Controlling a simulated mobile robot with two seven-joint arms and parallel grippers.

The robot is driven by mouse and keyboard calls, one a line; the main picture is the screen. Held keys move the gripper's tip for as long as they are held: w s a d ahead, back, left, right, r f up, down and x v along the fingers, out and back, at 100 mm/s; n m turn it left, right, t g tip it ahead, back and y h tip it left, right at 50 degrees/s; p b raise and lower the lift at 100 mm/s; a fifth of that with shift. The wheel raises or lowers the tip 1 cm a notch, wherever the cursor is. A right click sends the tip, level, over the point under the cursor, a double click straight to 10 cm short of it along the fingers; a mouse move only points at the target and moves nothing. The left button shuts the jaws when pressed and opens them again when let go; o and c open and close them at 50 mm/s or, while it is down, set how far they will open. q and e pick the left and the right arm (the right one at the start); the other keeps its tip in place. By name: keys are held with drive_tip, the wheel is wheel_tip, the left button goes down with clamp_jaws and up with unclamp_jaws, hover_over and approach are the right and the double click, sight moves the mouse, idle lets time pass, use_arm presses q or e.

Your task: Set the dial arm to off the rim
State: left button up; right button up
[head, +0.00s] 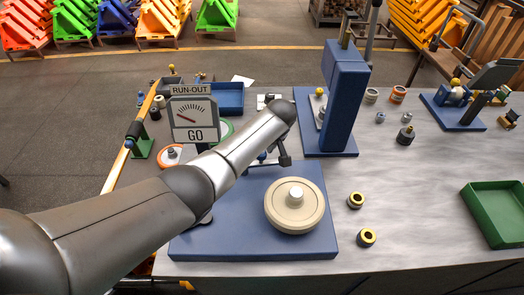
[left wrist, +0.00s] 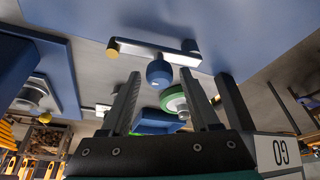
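The cream round disc (head: 294,205) with a white hub sits on a blue base plate (head: 250,243) in the head view. The run-out dial (head: 193,119), marked GO, stands behind my left arm. In the left wrist view the dial arm (left wrist: 155,51) is a grey bar with a brass tip and a blue ball knob (left wrist: 160,72). My left gripper (left wrist: 160,75) is open, with its fingertips on either side of the knob and gaps visible. In the head view my left gripper (head: 284,158) is beyond the disc; my arm hides most of the dial arm. My right gripper is out of view.
A tall blue stand (head: 342,100) rises behind the plate. Two yellow-black rings (head: 366,237) lie right of it. A green tray (head: 497,212) is at the far right. A blue tray (head: 229,99) is behind the dial. The table between plate and green tray is mostly clear.

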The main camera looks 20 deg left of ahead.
use_arm(q)
drive_tip(key=shift+o, duration=0.4)
drive_tip(key=shift+r, duration=0.1)
drive_tip(key=shift+d+r, duration=0.1)
drive_tip(key=shift+r, duration=0.05)
drive_tip(key=p+v, duration=0.2)
drive_tip(key=v, duration=1.2)
drive_tip(key=shift+s+d+r, duration=0.15)
drive_tip(key=shift+s+r, duration=0.05)
drive_tip(key=shift+r, duration=0.15)
